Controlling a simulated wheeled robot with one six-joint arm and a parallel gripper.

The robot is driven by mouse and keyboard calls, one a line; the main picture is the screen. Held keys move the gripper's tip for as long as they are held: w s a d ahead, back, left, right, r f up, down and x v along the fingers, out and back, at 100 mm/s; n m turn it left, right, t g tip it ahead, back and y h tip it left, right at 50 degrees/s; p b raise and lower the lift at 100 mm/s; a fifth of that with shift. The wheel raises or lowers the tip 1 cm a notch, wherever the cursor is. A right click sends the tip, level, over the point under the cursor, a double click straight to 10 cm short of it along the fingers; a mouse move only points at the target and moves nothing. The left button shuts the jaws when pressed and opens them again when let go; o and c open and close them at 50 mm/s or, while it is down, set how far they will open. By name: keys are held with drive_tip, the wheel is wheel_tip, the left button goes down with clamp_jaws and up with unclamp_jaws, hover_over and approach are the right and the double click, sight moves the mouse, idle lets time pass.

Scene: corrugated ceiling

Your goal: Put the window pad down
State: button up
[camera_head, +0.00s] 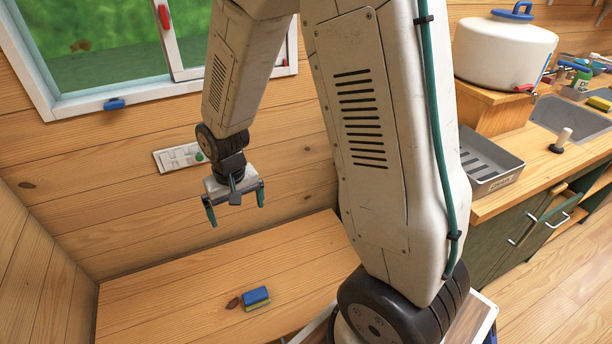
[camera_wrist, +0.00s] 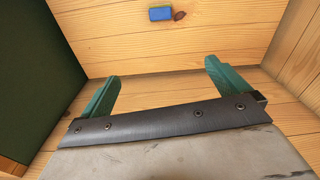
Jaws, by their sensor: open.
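The window pad (camera_head: 256,297), a small block with a blue top and a yellow-green underside, lies on the wooden bench. It also shows in the wrist view (camera_wrist: 160,13), near the top edge. My gripper (camera_head: 236,209) is open and empty, with its two green fingers spread apart. It hangs above the bench, higher than the pad and apart from it. In the wrist view the open fingers (camera_wrist: 158,82) have nothing between them.
The wooden bench (camera_head: 170,300) is otherwise bare. A switch panel (camera_head: 178,158) is on the plank wall below a window (camera_head: 100,95). At right, a counter holds a grey tray (camera_head: 490,165), a white tank (camera_head: 505,50) and a sink (camera_head: 570,120).

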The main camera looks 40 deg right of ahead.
drive_tip(key=s+d+r, duration=0.1)
drive_tip(key=s+r, duration=0.3)
drive_tip(key=r, duration=0.3)
drive_tip(key=s+r, duration=0.5)
drive_tip(key=r, duration=0.2)
drive_tip(key=s+r+n, duration=0.2)
drive_tip(key=s+r, duration=0.6)
drive_tip(key=s, duration=0.5)
drive_tip(key=shift+s+d+r+t, duration=0.25)
drive_tip(key=shift+s+d+t, duration=0.05)
drive_tip(key=shift+s+d, duration=0.15)
drive_tip(key=shift+w, duration=0.1)
